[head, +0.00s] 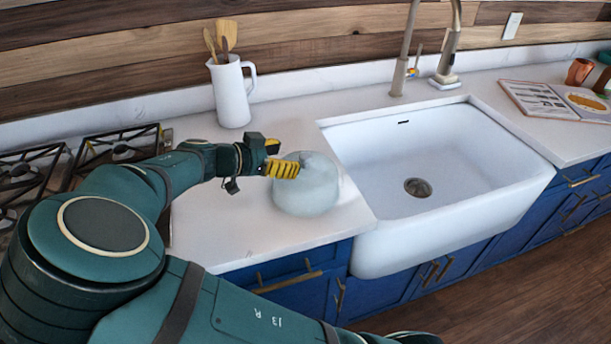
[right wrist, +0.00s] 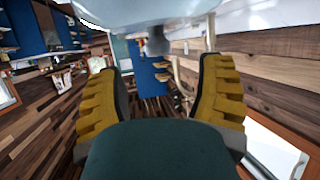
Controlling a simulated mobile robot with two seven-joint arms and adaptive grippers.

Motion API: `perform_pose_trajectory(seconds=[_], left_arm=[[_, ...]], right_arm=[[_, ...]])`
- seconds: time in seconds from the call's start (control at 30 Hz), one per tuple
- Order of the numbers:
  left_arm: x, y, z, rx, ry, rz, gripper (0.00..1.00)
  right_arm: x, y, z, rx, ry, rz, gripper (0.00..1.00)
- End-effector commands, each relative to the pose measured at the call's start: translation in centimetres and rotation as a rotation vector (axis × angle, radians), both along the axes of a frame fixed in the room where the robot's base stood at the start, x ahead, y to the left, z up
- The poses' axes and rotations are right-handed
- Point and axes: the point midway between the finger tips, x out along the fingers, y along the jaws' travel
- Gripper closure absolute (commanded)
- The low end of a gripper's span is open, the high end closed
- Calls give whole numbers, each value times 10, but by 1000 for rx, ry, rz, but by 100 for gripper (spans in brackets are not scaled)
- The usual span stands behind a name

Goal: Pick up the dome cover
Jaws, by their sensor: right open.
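The dome cover (head: 306,190) is a pale, translucent glass dome standing on the white counter, left of the sink. In the right wrist view its pale body (right wrist: 150,10) fills the top edge, with a grey knob (right wrist: 157,43) pointing down between the fingers. My right gripper (head: 284,168) has yellow ribbed fingers and is at the upper left of the dome, overlapping it in the head view. My left gripper is not in view.
A white sink (head: 470,200) with a tall tap (head: 448,55) lies to the right. A white jug (head: 231,95) with wooden utensils stands behind. Black hob grates (head: 30,170) are at the left, partly behind my arm. An open book (head: 535,98) lies far right.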

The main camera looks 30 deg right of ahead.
Motion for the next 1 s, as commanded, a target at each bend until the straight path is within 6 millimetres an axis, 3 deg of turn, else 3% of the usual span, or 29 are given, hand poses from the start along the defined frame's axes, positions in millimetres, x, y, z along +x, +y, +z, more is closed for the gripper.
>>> perform_pose_trajectory(seconds=[0.23, 0.53, 0.87, 0.97, 1.0], left_arm=[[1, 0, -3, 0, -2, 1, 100], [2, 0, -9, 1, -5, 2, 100], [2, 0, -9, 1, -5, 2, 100], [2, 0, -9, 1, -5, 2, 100], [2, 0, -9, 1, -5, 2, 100]], right_arm=[[0, -17, -6, 1, 0, -1, 32], [-1, -55, -19, 0, 1, -2, 32], [0, -60, -20, 0, 0, 1, 32], [0, -60, -20, 0, 0, 1, 62], [-1, -60, -20, 0, 0, 1, 76]])
